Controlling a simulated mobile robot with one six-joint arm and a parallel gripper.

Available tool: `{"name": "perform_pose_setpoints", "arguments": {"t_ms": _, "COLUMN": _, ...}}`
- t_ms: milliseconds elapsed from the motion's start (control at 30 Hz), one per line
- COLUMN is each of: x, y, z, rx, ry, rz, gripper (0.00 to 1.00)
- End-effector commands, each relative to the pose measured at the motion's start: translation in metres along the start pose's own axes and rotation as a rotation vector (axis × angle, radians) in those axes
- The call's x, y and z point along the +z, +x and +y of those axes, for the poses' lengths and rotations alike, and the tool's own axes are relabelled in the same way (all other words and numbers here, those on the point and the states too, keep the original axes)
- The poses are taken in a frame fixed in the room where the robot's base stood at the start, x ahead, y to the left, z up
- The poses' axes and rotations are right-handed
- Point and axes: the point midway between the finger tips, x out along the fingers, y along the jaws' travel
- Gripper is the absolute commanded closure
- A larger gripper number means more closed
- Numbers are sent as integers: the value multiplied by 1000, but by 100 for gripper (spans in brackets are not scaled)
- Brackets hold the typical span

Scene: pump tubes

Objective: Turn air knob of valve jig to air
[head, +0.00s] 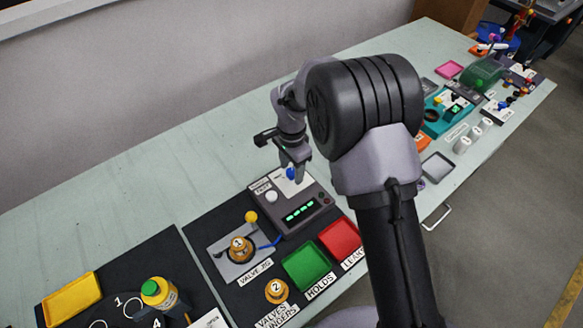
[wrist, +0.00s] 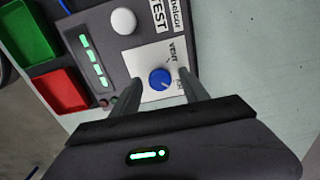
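The blue knob (wrist: 160,79) sits on a white panel (wrist: 145,58) of a dark grey test box, between printed words that look like VENT and AIR. I cannot tell clearly which word its marker faces. It also shows small in the head view (head: 291,173). My gripper (wrist: 160,84) is open, with one finger on each side of the knob; I cannot tell whether they touch it. In the head view my gripper (head: 294,165) points down at the panel. The valve jig plate (head: 225,246) carries an orange valve marked 1 (head: 239,249).
The test box (head: 313,213) has a white round knob (head: 271,196) and green displays (head: 300,212). A green tray (head: 306,267) and a red tray (head: 340,237) lie in front. The bench behind is clear.

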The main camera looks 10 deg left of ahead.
Motion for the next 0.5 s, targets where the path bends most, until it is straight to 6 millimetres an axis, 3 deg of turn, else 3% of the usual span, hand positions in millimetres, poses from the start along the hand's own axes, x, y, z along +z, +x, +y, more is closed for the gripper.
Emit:
{"name": "perform_pose_setpoints", "arguments": {"t_ms": 167, "x": 0, "y": -1, "z": 0, "rx": 0, "ry": 0, "rz": 0, "gripper": 47}}
{"name": "perform_pose_setpoints", "arguments": {"t_ms": 267, "x": 0, "y": -15, "z": 0, "rx": -2, "ry": -1, "rz": 1, "gripper": 47}}
{"name": "perform_pose_setpoints", "arguments": {"t_ms": 500, "x": 0, "y": -96, "z": -1, "rx": -3, "ry": -1, "rz": 2, "gripper": 47}}
